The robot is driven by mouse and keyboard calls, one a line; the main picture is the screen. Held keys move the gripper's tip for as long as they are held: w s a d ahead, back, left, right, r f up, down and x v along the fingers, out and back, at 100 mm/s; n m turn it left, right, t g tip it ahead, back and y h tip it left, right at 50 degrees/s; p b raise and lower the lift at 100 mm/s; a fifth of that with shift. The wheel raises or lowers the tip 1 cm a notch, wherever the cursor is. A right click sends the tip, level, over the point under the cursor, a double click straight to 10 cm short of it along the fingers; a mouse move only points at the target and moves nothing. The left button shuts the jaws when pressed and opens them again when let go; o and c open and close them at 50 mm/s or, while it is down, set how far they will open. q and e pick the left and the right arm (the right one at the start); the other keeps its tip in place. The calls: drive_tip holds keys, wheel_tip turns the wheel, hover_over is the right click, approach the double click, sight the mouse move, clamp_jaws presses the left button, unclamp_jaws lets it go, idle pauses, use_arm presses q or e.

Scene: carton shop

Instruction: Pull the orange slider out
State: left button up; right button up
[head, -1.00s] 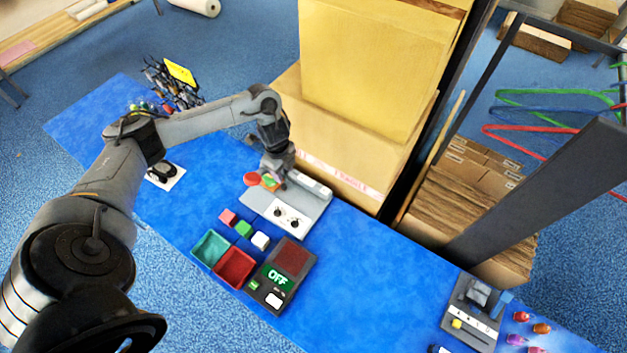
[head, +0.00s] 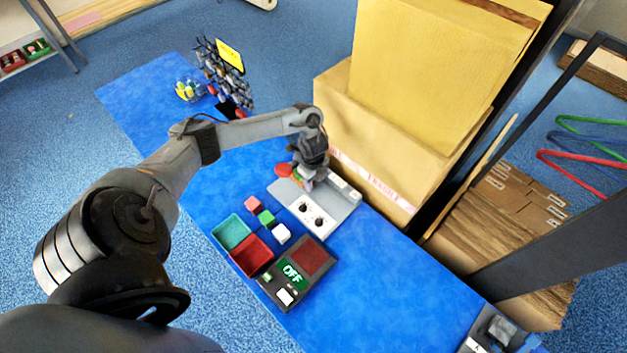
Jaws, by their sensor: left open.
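My left gripper (head: 305,183) is open and points down over the back end of a grey panel (head: 346,205). A small orange and green part (head: 296,177) shows right beside its fingers, partly hidden by them; the orange on it is likely the slider. I cannot tell whether the fingers touch it. A red-orange disc (head: 283,169) sits just left of it. The panel also carries a white plate (head: 313,214) with two black knobs or sockets. My right gripper is out of view.
Large cardboard boxes (head: 390,145) stand close behind the panel.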

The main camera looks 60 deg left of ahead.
use_arm(q)
drive_tip(key=shift+f, duration=0.1)
drive_tip(key=shift+c, duration=0.4)
clamp_jaws()
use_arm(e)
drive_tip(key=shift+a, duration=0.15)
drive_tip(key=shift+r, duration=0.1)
